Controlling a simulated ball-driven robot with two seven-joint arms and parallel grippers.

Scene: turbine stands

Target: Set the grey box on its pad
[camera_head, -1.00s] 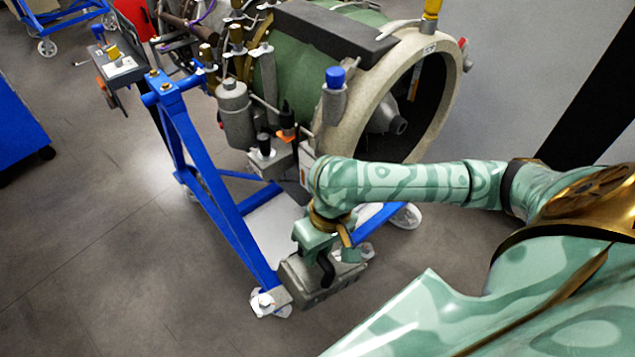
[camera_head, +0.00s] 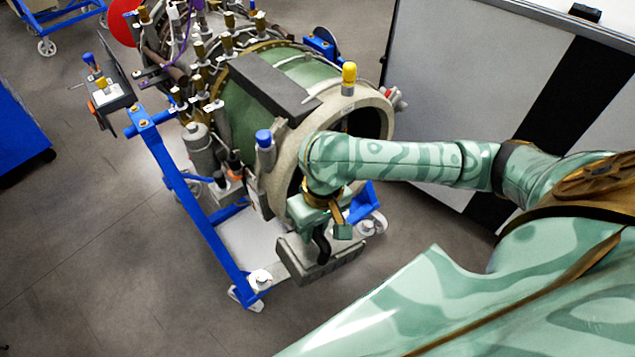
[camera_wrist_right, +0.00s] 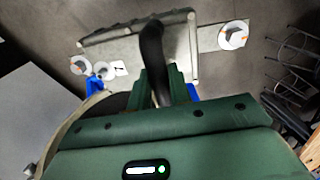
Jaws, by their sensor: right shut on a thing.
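The grey box (camera_head: 345,262) hangs from my right gripper (camera_head: 322,229) in the head view, beside the front end of the blue turbine stand (camera_head: 205,225). My right gripper is shut on the box's black handle, which also shows in the right wrist view (camera_wrist_right: 152,48). The gripper and wrist hide part of the box's top. A pale flat plate (camera_head: 248,236) lies low within the stand, just left of the box. I cannot tell whether this plate is the pad, or how high the box is above the floor. My left gripper is out of view.
A green and grey turbine (camera_head: 285,75) rests on the stand, with its round open rim close behind my right wrist. White casters (camera_head: 260,278) carry the stand. A grey panel (camera_head: 450,80) stands at the back right. The floor at lower left is clear.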

